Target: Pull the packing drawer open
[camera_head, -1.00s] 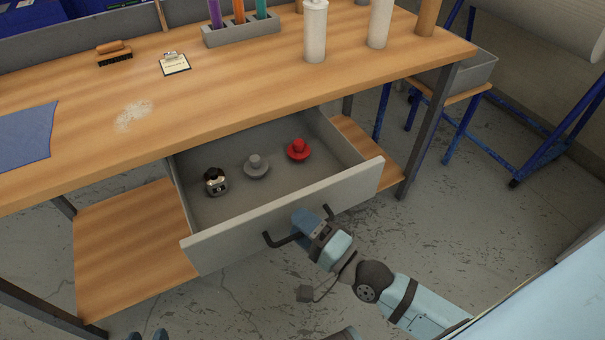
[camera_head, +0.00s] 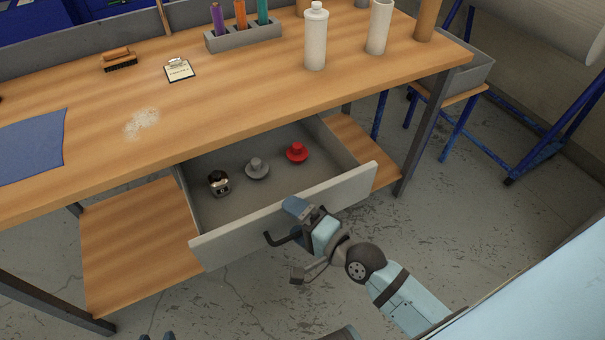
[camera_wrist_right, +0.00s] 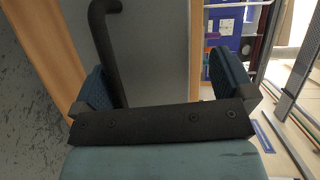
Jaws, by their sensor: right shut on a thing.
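The packing drawer (camera_head: 290,211) is a grey tray under the wooden workbench, standing well out from it. A small dark-and-silver item (camera_head: 219,183), a grey knobbed disc (camera_head: 257,169) and a red knobbed disc (camera_head: 297,152) lie inside. Its dark bar handle (camera_head: 281,238) is on the front panel and also shows in the right wrist view (camera_wrist_right: 106,45). My right gripper (camera_head: 297,218) is at the handle's right part, shut on it; in the wrist view the bar passes near the left finger. Dark tips at the bottom edge may be my left gripper (camera_head: 157,337).
The workbench (camera_head: 260,95) carries a bottle (camera_head: 315,38), a white cylinder (camera_head: 379,27), a tube rack (camera_head: 243,35), a brush (camera_head: 119,60), a clipboard (camera_head: 179,70) and blue cloth (camera_head: 30,147). A lower shelf (camera_head: 135,245) flanks the drawer. Floor before it is open.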

